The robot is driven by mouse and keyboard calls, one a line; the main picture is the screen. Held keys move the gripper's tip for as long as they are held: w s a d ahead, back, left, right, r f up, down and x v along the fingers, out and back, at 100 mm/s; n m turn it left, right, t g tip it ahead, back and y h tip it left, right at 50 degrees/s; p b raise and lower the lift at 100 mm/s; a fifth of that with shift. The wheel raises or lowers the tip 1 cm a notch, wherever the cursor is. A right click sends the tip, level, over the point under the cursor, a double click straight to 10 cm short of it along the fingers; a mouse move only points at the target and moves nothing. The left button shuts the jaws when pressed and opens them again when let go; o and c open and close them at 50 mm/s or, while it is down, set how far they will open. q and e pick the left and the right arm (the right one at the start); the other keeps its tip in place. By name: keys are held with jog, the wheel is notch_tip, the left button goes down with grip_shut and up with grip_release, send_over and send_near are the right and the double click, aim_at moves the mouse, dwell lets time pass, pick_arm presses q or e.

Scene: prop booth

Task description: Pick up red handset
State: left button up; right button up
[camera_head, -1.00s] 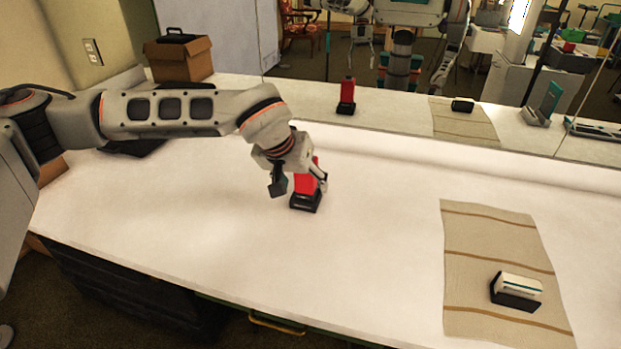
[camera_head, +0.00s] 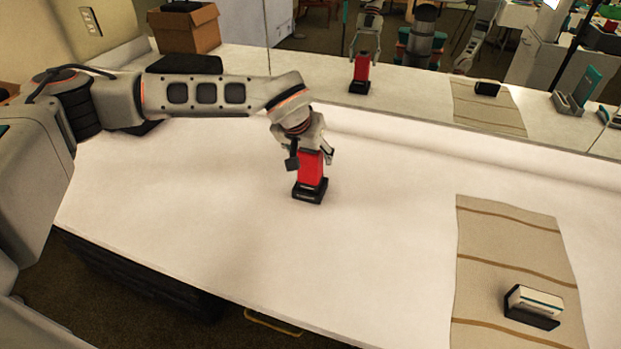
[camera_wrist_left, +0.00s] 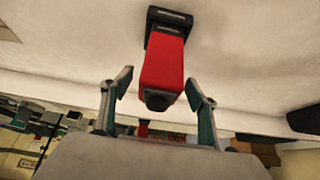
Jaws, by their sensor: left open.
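The red handset (camera_head: 312,168) stands upright in a black base (camera_head: 309,191) on the white table. In the left wrist view the red handset (camera_wrist_left: 162,68) points toward me, its black end between and slightly beyond my fingertips. My left gripper (camera_head: 309,160) is above and around the top of the handset, with a finger on either side. In the left wrist view my left gripper (camera_wrist_left: 160,88) is open, with gaps on both sides of the handset. My right gripper is not in view.
A striped beige cloth (camera_head: 505,245) lies at the right, with a white and black device (camera_head: 533,305) on it. A mirror behind the table reflects the handset (camera_head: 361,72). A cardboard box (camera_head: 184,28) is at the back left. The table between handset and cloth is clear.

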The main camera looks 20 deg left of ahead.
pick_arm(q)
jog(key=shift+w+f, duration=0.25)
jog(key=shift+f, duration=0.2)
grip_shut()
jog(key=shift+r, duration=0.2)
